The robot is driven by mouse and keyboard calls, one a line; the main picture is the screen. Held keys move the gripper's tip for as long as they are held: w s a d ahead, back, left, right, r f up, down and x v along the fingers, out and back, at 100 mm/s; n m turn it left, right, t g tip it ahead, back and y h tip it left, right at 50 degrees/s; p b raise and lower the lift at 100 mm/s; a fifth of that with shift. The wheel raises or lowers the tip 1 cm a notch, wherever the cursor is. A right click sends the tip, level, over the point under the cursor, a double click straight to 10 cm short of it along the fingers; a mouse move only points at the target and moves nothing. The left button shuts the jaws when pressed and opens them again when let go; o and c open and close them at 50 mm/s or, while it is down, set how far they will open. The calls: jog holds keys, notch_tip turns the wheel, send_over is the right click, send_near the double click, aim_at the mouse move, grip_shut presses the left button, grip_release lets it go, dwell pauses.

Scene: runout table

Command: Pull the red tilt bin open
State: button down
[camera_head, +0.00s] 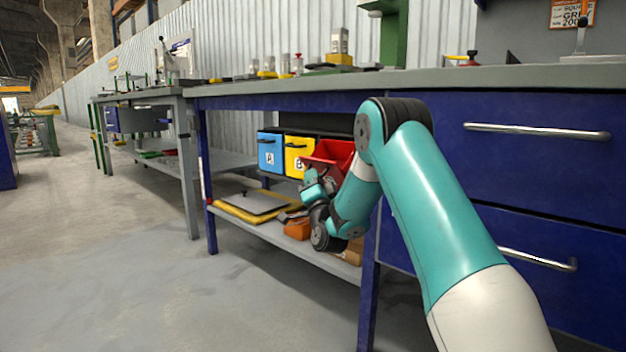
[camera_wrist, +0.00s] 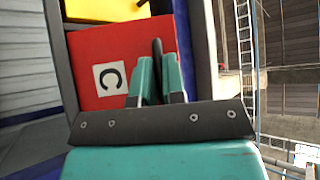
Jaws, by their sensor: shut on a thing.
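The red tilt bin (camera_head: 332,150) is in the row under the bench, right of the yellow bin. In the head view it leans out past its neighbours and its inside shows at the top. In the wrist view its red front (camera_wrist: 92,50) carries a white label with a C. My gripper (camera_head: 313,183) is at the bin's front. In the wrist view its teal fingers (camera_wrist: 158,62) are on either side of the dark handle (camera_wrist: 157,48) and shut on it. My arm and wrist hide part of the bin in the head view.
A blue bin A (camera_head: 270,152) and a yellow bin B (camera_head: 298,157) stand closed to the left. The lower shelf (camera_head: 290,243) below holds a yellow-edged tray (camera_head: 245,212) and an orange box (camera_head: 297,229). Blue drawers (camera_head: 545,150) are at right. The floor in front is clear.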

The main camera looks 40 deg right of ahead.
jog(key=shift+s+d+f, duration=0.1)
jog(key=shift+d+f, duration=0.2)
jog(key=shift+f, duration=0.05)
jog(key=c, duration=1.5)
grip_release()
jog(key=shift+d, duration=0.1)
jog(key=shift+a+r, duration=0.15)
jog(key=shift+a, duration=0.1)
jog(key=b+v, duration=0.7)
jog(key=v, duration=1)
jog(key=shift+s+a+b, duration=0.1)
jog(key=shift+b, duration=0.25)
jog(key=shift+r, duration=0.1)
